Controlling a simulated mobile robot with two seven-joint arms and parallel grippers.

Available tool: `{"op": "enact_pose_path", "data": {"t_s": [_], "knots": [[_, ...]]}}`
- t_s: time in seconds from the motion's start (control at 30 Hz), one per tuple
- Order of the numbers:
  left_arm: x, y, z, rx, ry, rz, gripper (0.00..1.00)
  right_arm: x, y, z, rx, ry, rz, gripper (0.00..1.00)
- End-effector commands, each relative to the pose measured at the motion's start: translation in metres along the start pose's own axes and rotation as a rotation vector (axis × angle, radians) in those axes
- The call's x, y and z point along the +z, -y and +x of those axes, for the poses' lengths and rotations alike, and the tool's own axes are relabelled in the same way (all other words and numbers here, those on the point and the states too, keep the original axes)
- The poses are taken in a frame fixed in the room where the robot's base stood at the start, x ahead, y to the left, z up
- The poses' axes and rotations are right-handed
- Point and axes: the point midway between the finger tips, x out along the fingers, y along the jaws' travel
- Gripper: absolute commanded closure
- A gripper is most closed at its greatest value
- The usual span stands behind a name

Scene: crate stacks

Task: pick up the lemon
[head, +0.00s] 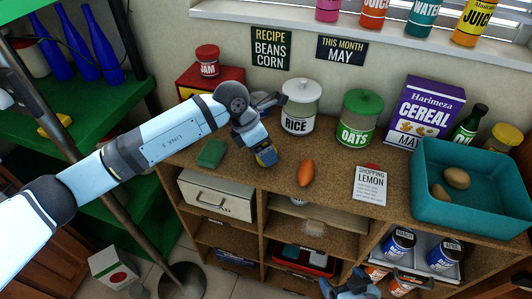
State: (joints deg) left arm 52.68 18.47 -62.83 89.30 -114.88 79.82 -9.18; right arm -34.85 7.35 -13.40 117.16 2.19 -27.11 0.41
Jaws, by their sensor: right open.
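I cannot make out a lemon for certain. A small yellow item (55,125) lies on the green shelf at the left, too unclear to name. My left arm reaches in from the left over the wooden counter, and its wrist and gripper (264,154) hang above the counter between the green sponge-like block and the orange carrot-like item; its fingers are not clear. My right gripper (350,285) is open at the bottom edge, in front of the lower shelves, partly cut off and far from the yellow item.
On the counter are a green block (211,153), an orange item (305,172), a rice canister (298,112), an oats canister (359,120), a cereal box (424,108) and a shopping note reading LEMON (370,186). A teal crate (470,212) holds brown, egg-like items. Shelves below hold cans.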

Motion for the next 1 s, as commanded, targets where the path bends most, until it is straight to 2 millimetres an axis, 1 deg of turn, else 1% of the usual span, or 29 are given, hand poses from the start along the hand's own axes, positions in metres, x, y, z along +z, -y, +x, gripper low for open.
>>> {"op": "enact_pose_path", "data": {"t_s": [0.03, 0.1, 0.17, 0.43, 0.47, 0.5, 0.57, 0.6, 0.67, 0.7, 1.0], "knots": [[0.0, -0.001, 0.008, -0.002, 0.0, -0.002, 0.17, -0.002, -0.001, 0.0, 0.0, -0.003, -0.002, 0.12], [0.001, 0.0, 0.016, -0.002, 0.001, -0.001, 0.17, -0.003, -0.001, 0.0, 0.001, -0.006, -0.003, 0.12], [0.0, 0.0, 0.021, -0.001, 0.001, -0.001, 0.17, -0.004, -0.001, 0.001, 0.001, -0.008, -0.003, 0.12], [0.0, -0.001, 0.024, 0.001, 0.001, -0.001, 0.17, -0.006, 0.0, 0.002, 0.002, -0.012, 0.002, 0.12], [0.0, -0.001, 0.024, 0.001, 0.001, 0.0, 0.24, -0.006, 0.0, 0.002, 0.002, -0.012, 0.003, 0.12], [0.0, -0.001, 0.024, 0.0, 0.001, 0.0, 0.33, -0.006, 0.001, 0.002, 0.002, -0.012, 0.004, 0.12], [0.0, -0.001, 0.024, 0.0, 0.001, 0.0, 0.47, -0.006, 0.001, 0.002, 0.002, -0.012, 0.006, 0.12], [0.0, -0.001, 0.024, 0.0, 0.001, -0.001, 0.56, -0.006, 0.001, 0.002, 0.002, -0.012, 0.007, 0.12], [0.0, -0.001, 0.024, 0.0, 0.001, -0.001, 0.7, -0.006, 0.002, 0.002, 0.002, -0.011, 0.008, 0.12], [0.0, -0.001, 0.024, 0.0, 0.001, 0.0, 0.72, -0.006, 0.002, 0.002, 0.002, -0.011, 0.009, 0.12], [0.001, -0.002, 0.02, 0.001, 0.002, -0.001, 0.72, -0.003, 0.003, -0.001, 0.001, -0.003, 0.011, 0.12]]}}
